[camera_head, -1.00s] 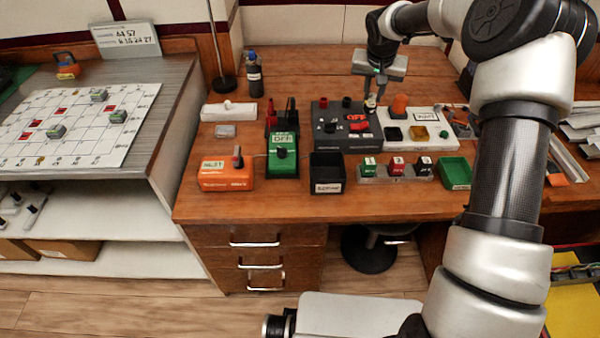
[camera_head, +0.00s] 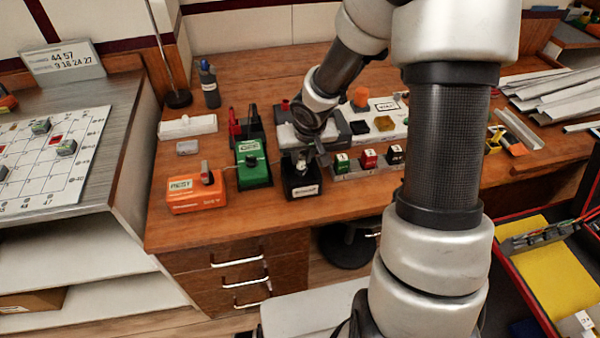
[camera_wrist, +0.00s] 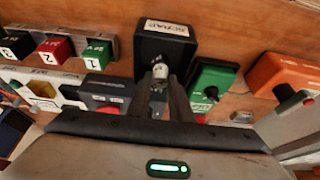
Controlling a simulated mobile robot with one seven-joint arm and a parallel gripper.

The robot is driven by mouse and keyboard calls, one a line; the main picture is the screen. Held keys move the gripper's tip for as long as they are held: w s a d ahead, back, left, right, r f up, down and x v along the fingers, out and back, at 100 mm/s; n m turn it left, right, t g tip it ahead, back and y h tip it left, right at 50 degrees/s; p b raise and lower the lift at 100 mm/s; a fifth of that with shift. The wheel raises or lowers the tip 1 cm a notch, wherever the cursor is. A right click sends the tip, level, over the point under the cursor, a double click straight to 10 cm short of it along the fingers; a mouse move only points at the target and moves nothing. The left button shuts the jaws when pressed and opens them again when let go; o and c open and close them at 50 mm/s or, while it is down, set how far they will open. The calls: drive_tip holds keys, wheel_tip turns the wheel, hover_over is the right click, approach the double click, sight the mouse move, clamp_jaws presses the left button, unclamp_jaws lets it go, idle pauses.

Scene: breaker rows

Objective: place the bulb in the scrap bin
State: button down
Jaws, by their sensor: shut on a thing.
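The scrap bin is a small open black box (camera_head: 301,182) with a white label at the table's front edge. In the wrist view the box (camera_wrist: 176,46) shows its SCRAP label. My gripper (camera_wrist: 161,88) is shut on the bulb (camera_wrist: 160,71), a small pale, rounded piece between the fingertips. The bulb is over the box's opening in the wrist view; how far it reaches inside is unclear.
A green device (camera_head: 253,165) and an orange device (camera_head: 196,190) stand left of the box. Numbered green, red and black blocks (camera_head: 369,158) stand close on its right. A dark grey device (camera_head: 340,128) lies behind, partly hidden by my arm.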

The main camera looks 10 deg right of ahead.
sight(302, 165)
drive_tip(key=shift+f+b, duration=1)
drive_tip(key=shift+f, duration=1)
drive_tip(key=shift+f, duration=0.15)
drive_tip(key=c, duration=1.6)
unclamp_jaws()
